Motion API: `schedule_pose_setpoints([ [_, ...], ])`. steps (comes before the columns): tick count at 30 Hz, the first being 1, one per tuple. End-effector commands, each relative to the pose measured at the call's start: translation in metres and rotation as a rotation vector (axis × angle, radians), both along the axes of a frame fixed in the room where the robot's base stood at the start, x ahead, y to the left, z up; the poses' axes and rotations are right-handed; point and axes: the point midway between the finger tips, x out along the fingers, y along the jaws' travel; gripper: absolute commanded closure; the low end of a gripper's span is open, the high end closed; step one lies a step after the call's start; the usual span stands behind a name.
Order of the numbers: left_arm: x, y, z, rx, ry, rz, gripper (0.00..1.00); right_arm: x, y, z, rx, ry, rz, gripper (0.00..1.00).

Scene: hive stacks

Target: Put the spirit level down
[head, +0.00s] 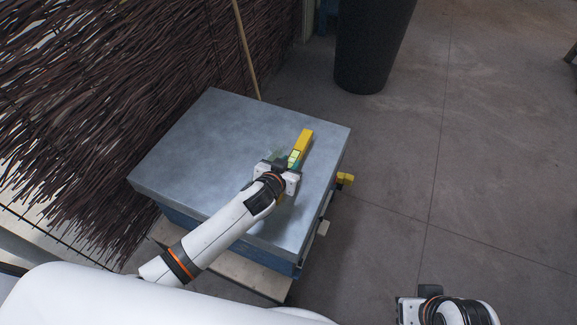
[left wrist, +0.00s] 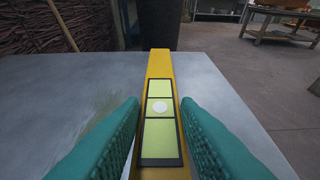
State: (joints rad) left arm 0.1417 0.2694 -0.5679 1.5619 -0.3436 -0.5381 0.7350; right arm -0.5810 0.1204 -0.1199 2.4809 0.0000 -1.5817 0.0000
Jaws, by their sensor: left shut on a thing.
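The spirit level is a yellow bar (head: 306,137) with a pale green vial window. In the head view it lies over the right part of the hive's grey metal lid (head: 215,125). My left gripper (head: 291,163) is shut on the spirit level, with teal fingers on either side of it. In the left wrist view the level (left wrist: 159,62) points straight away from me between the fingers. I cannot tell whether its underside touches the lid. Part of my right arm's end (head: 440,308) shows at the bottom right; its fingers are not clear.
The lid is clear to the left of the level. A yellow object (head: 345,180) sticks out at the hive's right side. A brushwood fence (head: 150,60) stands close on the left, and a dark tall pot (head: 372,45) stands behind. Open paved floor lies right.

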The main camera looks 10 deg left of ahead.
Motion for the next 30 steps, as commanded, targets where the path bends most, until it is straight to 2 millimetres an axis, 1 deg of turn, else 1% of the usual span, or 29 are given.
schedule_pose_setpoints([
  [1, 0.001, 0.000, -0.003, -0.001, -0.004, -0.001, 1.00, 0.000, 0.000, -0.002, 0.000, -0.001, 0.000, 0.64],
  [9, 0.001, 0.000, -0.003, -0.001, -0.004, -0.001, 1.00, 0.000, 0.000, -0.002, 0.000, -0.001, 0.000, 0.64],
  [10, 0.000, 0.000, -0.004, -0.001, -0.001, -0.001, 0.70, 0.000, 0.000, -0.002, 0.000, -0.001, 0.000, 0.64],
  [12, 0.000, 0.000, -0.004, -0.001, -0.002, -0.001, 0.58, 0.000, 0.000, -0.002, 0.000, -0.001, 0.000, 0.64],
  [14, 0.000, 0.000, -0.004, -0.001, -0.001, -0.001, 0.49, 0.000, 0.000, -0.002, 0.000, -0.001, 0.000, 0.64],
  [23, 0.000, 0.000, -0.001, 0.000, -0.002, -0.001, 0.49, 0.000, 0.000, 0.000, 0.000, -0.001, 0.000, 0.64],
  [26, -0.007, 0.001, 0.002, -0.002, -0.001, 0.000, 0.49, 0.000, 0.000, 0.003, 0.000, -0.001, 0.000, 0.64],
  [30, -0.029, 0.006, 0.014, -0.001, 0.000, -0.002, 0.49, 0.000, 0.000, 0.012, 0.000, -0.001, 0.000, 0.64],
])
